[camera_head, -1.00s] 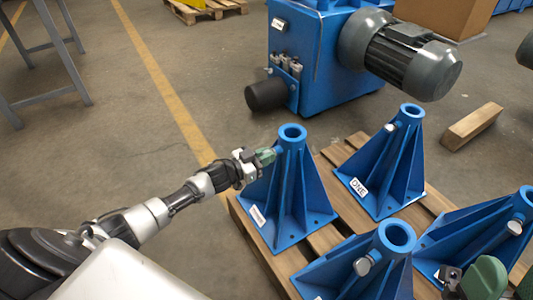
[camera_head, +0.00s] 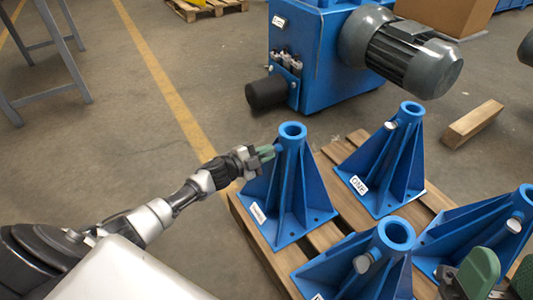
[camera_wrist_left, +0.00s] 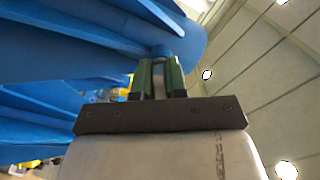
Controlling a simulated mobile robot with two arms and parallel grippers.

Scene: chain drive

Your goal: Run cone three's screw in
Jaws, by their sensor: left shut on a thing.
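The near-left blue cone stand (camera_head: 288,190) stands upright on the pallet; its small label is too blurred to read. My left gripper (camera_head: 268,152) is at the side of its top collar, with green fingers shut around the small screw there. In the left wrist view the two fingers (camera_wrist_left: 159,75) reach up to the blue cone, with the screw (camera_wrist_left: 159,84) between them mostly hidden. How deep the screw sits I cannot tell. My right gripper (camera_head: 500,275) is at the bottom right edge, its green fingers apart, partly cut off.
A cone labelled ONE (camera_head: 383,165) and two more cones (camera_head: 365,265) (camera_head: 480,235) share the wooden pallet (camera_head: 326,238), with grey-headed screws at their collars. A blue machine with a grey motor (camera_head: 400,55) stands behind. A wooden block (camera_head: 473,123) lies at right.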

